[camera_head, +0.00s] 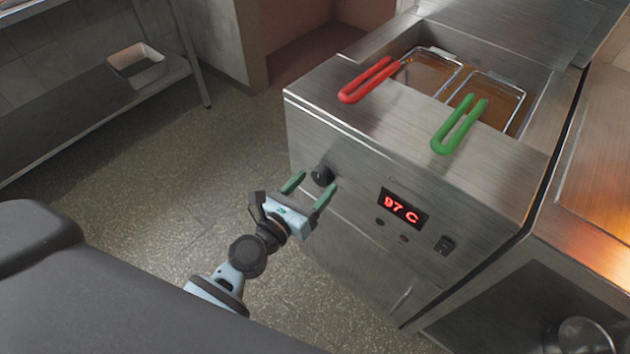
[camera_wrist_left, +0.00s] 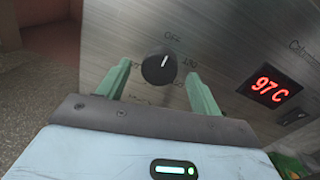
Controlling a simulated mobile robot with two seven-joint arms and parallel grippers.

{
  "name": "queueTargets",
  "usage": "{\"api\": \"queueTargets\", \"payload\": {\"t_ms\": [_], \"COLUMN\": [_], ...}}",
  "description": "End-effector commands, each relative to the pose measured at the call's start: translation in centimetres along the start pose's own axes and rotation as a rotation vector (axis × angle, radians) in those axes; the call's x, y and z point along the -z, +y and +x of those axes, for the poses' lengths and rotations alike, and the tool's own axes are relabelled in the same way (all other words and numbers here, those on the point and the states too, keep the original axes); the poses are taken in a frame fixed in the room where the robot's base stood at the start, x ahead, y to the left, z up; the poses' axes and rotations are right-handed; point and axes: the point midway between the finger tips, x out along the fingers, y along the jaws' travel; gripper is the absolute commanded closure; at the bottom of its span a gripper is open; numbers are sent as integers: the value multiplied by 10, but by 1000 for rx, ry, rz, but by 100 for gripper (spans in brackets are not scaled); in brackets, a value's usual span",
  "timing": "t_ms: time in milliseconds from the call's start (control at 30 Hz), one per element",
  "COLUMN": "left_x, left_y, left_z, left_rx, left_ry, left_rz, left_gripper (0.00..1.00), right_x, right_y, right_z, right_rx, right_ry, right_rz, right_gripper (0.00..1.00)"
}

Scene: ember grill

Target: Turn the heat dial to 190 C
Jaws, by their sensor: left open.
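The heat dial (camera_head: 321,175) is a round black knob on the front panel of the steel fryer (camera_head: 345,140). The dial also shows in the left wrist view (camera_wrist_left: 158,69), with a white pointer mark and the label OFF above it; other markings around it are partly legible. My left gripper (camera_head: 309,186) is open, its two green fingers to either side of the dial and apart from it. In the left wrist view the gripper (camera_wrist_left: 158,85) frames the dial between its fingers. The red display (camera_head: 403,208) reads 97 C. My right gripper is not in view.
Red (camera_head: 367,80) and green (camera_head: 460,124) basket handles stick out over the fryer's front top edge. A rocker switch (camera_head: 445,246) sits right of the display. The floor between is clear.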

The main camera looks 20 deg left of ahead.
Motion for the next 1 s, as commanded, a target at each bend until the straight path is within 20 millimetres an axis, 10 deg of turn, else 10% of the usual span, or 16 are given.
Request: {"api": "queueTargets", "payload": {"t_ms": [467, 800, 1000], "left_x": [1, 1, 1], "left_y": [0, 0, 0], "left_z": [14, 14, 13], "left_rx": [0, 0, 0], "left_ry": [1, 1, 0], "left_rz": [0, 1, 14], "left_gripper": [35, 79, 79], "right_x": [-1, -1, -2], "right_y": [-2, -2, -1], "right_z": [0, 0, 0], "right_rx": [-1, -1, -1], "right_ry": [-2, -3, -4], "right_rz": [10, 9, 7], "right_gripper": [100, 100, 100]}}
